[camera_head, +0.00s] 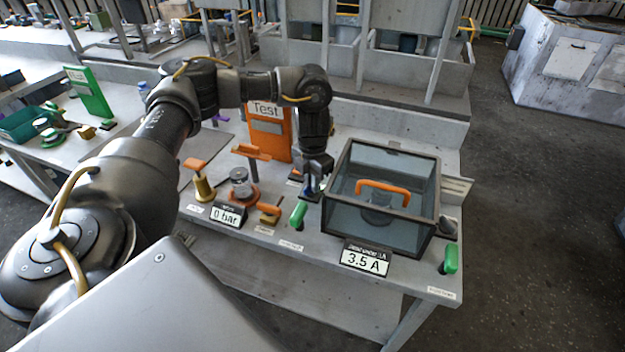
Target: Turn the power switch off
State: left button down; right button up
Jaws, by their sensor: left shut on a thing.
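My left arm reaches over the bench from the left. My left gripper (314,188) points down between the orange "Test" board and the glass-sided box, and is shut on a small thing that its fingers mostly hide. This thing seems to be the power switch, but its position and label cannot be read. A small dark blue and black part shows at the fingertips. A green lever (299,214) stands just in front of the gripper. A display (366,258) in front of the box reads 3.5 A. My right gripper is not in view.
The glass-sided box (403,225) with an orange handle (382,187) stands close to the gripper's right. Another green lever (451,260) is at the bench's right end. Left of the gripper are a "0 bar" display (226,216), a gauge (240,184) and the orange "Test" board (267,132).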

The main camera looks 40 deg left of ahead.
pick_arm(q)
jog(key=shift+r+n+p, duration=0.2)
jog(key=shift+n+p, duration=0.5)
jog(key=n+p, duration=0.4)
jog(key=shift+a, duration=0.15)
jog(key=shift+n+p, duration=0.85)
jog(key=shift+n, duration=0.25)
jog(key=shift+n+p, duration=0.85)
jog(key=shift+n, duration=0.15)
jog(key=shift+a+f+n+p, duration=0.15)
jog(key=shift+n+p, duration=0.45)
jog(key=shift+n, duration=0.3)
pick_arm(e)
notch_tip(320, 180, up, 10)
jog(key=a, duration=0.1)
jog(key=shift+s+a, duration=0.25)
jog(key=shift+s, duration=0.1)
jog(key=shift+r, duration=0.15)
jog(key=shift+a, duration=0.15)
pick_arm(q)
jog(key=c, duration=1.5)
grip_release()
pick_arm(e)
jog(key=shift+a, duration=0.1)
pick_arm(q)
jog(key=shift+o, duration=0.2)
